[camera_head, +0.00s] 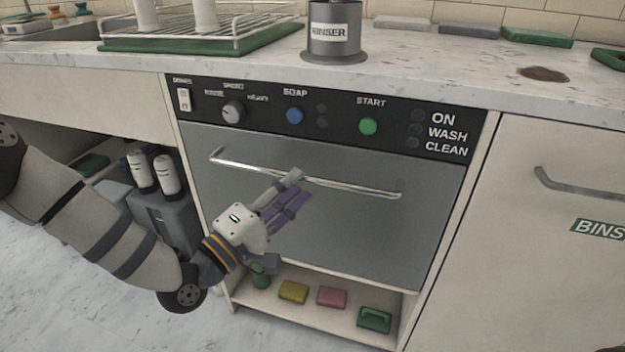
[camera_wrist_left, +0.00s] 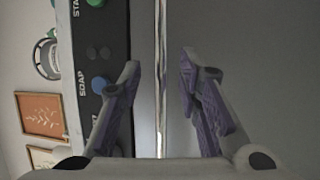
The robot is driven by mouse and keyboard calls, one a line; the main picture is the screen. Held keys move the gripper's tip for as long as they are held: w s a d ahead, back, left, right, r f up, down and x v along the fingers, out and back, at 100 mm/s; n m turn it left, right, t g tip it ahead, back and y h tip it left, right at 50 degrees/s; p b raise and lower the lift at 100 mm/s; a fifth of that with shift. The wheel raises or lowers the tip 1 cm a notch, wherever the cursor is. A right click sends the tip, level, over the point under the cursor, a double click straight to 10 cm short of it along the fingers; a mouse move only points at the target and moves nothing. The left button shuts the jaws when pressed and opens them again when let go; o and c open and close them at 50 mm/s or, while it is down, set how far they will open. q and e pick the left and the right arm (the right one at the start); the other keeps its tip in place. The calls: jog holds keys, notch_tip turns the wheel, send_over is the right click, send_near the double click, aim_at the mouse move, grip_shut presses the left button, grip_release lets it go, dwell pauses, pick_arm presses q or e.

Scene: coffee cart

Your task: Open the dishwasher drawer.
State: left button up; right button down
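The dishwasher drawer (camera_head: 400,235) is a closed grey metal front under a black control panel (camera_head: 330,115). A long silver handle (camera_head: 355,188) runs across its upper part. My left gripper (camera_head: 298,185) is at the middle of the handle, coming from the lower left. In the left wrist view the left gripper (camera_wrist_left: 160,65) is open, with purple finger pads. There the handle (camera_wrist_left: 160,30) passes between the spread fingers, with gaps visible on both sides. How deep the handle sits between them is hard to tell. My right gripper is not seen.
The marble counter (camera_head: 430,65) above holds a rinser (camera_head: 333,45) and a dish rack (camera_head: 205,35). A bins cabinet (camera_head: 560,260) stands at right.

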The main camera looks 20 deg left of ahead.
aim_at(306, 175)
pick_arm(q)
jog(key=shift+x, duration=1.9)
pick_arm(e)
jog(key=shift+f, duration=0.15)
pick_arm(q)
jog(key=shift+f, duration=0.1)
grip_shut()
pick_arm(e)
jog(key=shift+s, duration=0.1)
